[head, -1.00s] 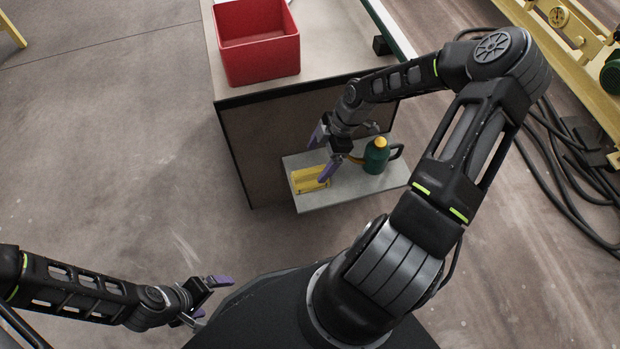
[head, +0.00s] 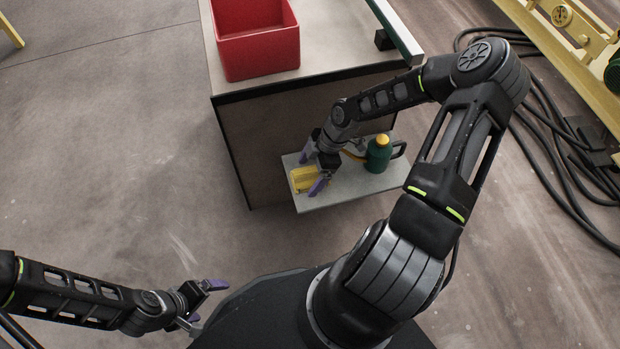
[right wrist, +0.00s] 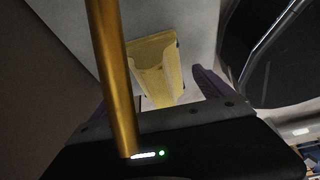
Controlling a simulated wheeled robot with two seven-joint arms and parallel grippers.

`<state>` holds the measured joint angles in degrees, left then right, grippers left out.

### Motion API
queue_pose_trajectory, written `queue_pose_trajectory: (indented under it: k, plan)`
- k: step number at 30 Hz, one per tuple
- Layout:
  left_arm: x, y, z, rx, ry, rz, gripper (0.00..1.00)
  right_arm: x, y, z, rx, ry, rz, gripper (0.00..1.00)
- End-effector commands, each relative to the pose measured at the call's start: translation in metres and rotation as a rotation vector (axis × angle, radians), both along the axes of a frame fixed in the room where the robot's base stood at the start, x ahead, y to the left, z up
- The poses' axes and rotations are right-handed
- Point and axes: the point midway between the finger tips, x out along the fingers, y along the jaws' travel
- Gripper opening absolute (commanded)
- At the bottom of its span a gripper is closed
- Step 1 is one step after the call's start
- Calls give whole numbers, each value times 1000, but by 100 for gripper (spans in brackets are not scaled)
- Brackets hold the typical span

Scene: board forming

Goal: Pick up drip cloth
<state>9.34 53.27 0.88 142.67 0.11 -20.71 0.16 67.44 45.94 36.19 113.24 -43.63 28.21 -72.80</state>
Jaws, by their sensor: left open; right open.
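The drip cloth, a yellow folded piece (head: 303,180), lies on the grey shelf (head: 345,193) at the side of the bench. It also shows in the right wrist view (right wrist: 154,66), standing out against the pale shelf. My right gripper (head: 313,169) is open just above the cloth, its purple fingers spread to either side and partly covering it. I cannot tell whether they touch it. In the right wrist view one purple finger shows right of the cloth; the other is mostly hidden. My left gripper (head: 208,303) is open and empty, at the lower left away from the bench.
A green can (head: 377,158) with a yellow cap stands on the shelf, right of my right gripper. A golden rod (right wrist: 112,75), apparently its spout, crosses close before the right wrist camera. A red bin (head: 262,57) sits on the bench top. Cables lie at right.

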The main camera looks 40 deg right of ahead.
Motion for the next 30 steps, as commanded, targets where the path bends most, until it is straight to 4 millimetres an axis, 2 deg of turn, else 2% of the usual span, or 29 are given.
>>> queue_pose_trajectory:
  k: [16, 30]
  plan:
    - [0, 0, 1, 0, 0, 0, 92, 0, 0, 1, 0, 0, -1, 90]
    - [0, 0, 1, 0, 1, 0, 92, 0, 0, 1, 0, 0, -1, 52]
